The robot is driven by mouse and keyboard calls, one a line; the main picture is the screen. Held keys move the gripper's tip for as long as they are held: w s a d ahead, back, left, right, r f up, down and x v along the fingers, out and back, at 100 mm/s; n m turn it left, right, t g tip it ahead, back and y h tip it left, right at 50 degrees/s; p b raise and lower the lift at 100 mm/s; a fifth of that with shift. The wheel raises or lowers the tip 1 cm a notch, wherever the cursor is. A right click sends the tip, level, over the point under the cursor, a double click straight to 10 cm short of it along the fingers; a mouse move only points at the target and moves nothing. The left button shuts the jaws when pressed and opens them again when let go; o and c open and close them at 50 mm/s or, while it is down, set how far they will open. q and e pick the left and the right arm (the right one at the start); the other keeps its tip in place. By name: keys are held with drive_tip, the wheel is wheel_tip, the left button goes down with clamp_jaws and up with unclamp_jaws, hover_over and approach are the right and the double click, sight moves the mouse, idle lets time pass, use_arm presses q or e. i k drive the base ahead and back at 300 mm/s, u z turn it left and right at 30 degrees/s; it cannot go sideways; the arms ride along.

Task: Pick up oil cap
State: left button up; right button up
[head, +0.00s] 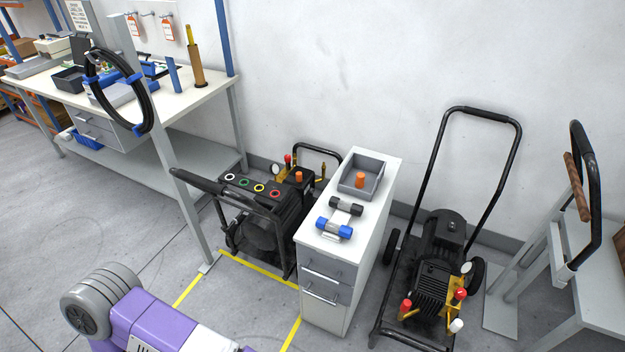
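An orange cylindrical cap (360,179) stands in a grey open tray (346,185) at the back of the white cabinet's top. A smaller orange cap (298,176) sits on the left pressure washer (262,215). The right pressure washer (440,262) carries a red cap (406,304) and another red part near its yellow fittings. I cannot tell from the picture alone which of these is the oil cap. Neither of my grippers shows; only a purple and grey part of my arm is at the lower left.
The white drawer cabinet (345,280) stands between the washers. Its top also holds a black-and-grey part (346,207) and a blue-and-grey part (335,227). A workbench (190,100) and a post (190,205) with a coiled hose (118,92) stand left. Floor at lower left is clear.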

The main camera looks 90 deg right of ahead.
sight(359, 182)
drive_tip(key=i, duration=0.5)
drive_tip(key=z, duration=2.75)
